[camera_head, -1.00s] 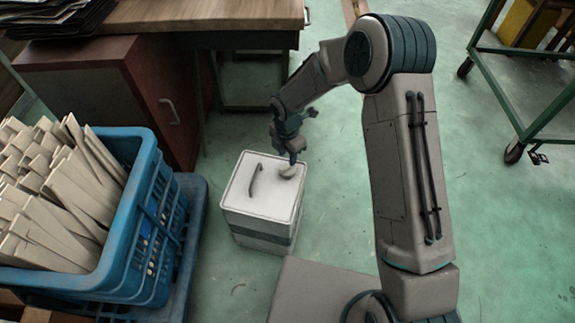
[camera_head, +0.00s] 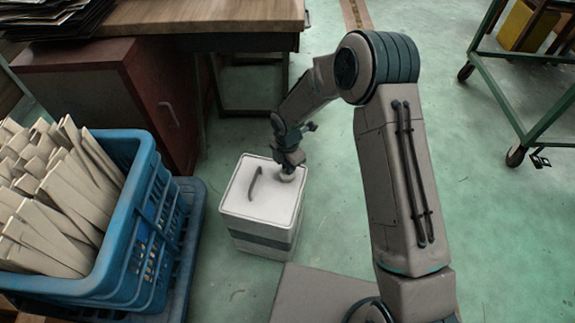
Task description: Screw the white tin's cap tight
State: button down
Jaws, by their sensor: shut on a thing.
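The white tin (camera_head: 262,217) stands upright on the green floor, with a grey band around its side and a dark handle (camera_head: 254,184) on its top. Its cap (camera_head: 287,177) sits at the right back of the top and is mostly hidden by my gripper. My gripper (camera_head: 288,170) points down over the cap and is shut on it. The fingertips are small here, and the cap's thread cannot be seen.
A blue crate (camera_head: 128,262) full of pale flat pieces stands left of the tin. A wooden-topped bench (camera_head: 200,18) with a red cabinet (camera_head: 150,95) is behind. A green metal cart (camera_head: 500,95) stands at the right. The floor between tin and cart is clear apart from my arm.

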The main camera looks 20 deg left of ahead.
jog(key=shift+m, duration=0.3)
jog(key=m, duration=0.2)
jog(key=shift+m+p, duration=0.3)
jog(key=shift+m, duration=0.1)
jog(key=m, duration=0.3)
jog(key=shift+m, duration=0.3)
jog(key=m, duration=0.4)
jog(key=shift+m, duration=0.3)
jog(key=m, duration=0.3)
jog(key=shift+m+p, duration=0.3)
jog(key=m, duration=0.3)
jog(key=shift+m, duration=0.4)
jog(key=m, duration=0.3)
jog(key=shift+m+p, duration=0.3)
jog(key=shift+p, duration=0.05)
jog(key=m+p, duration=0.1)
jog(key=m, duration=0.5)
